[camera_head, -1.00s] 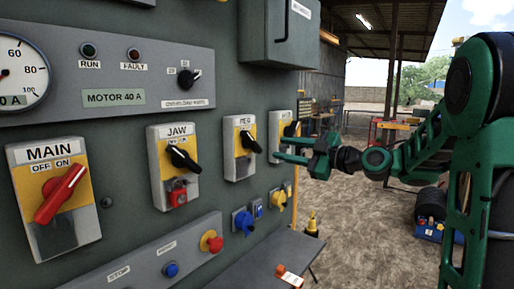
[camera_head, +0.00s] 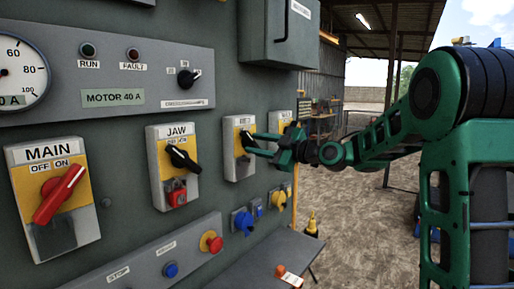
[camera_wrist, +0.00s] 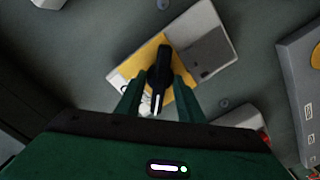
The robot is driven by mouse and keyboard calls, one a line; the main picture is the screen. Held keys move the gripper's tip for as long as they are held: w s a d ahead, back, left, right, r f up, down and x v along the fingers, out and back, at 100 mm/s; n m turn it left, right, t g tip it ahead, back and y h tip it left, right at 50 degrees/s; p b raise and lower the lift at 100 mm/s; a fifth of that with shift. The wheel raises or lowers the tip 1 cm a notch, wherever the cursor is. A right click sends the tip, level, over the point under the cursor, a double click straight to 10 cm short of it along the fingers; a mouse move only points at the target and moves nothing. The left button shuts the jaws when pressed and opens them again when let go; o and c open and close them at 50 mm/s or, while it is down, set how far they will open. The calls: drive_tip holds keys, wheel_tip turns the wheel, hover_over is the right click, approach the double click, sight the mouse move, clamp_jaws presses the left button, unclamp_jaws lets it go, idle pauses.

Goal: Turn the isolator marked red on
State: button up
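The MAIN isolator (camera_head: 52,200) has a red handle (camera_head: 59,194) on a yellow plate, slanting from lower left to upper right; its plate reads OFF and ON. The JAW isolator (camera_head: 173,165) has a black handle and a red padlock-like piece below. A third isolator (camera_head: 236,165) has a black handle; its label is too small to read. My gripper (camera_head: 252,146) is at this third isolator. In the wrist view its two green fingers (camera_wrist: 158,96) are apart, one on each side of the black handle (camera_wrist: 162,70). I cannot tell whether they touch it.
A fourth isolator (camera_head: 280,125) stands just beyond, partly behind my gripper. Below are a red push button (camera_head: 211,241), a blue socket (camera_head: 243,222) and a yellow one (camera_head: 279,200). A shelf (camera_head: 262,262) juts out below. Open ground lies to the right.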

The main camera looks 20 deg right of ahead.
clamp_jaws()
drive_tip(key=shift+m, duration=0.3)
drive_tip(key=m, duration=0.9)
drive_tip(key=shift+r, duration=0.1)
drive_tip(key=m, duration=0.4)
drive_tip(key=shift+d, duration=0.15)
drive_tip(key=shift+m, duration=2.1)
drive_tip(key=shift+d, duration=0.1)
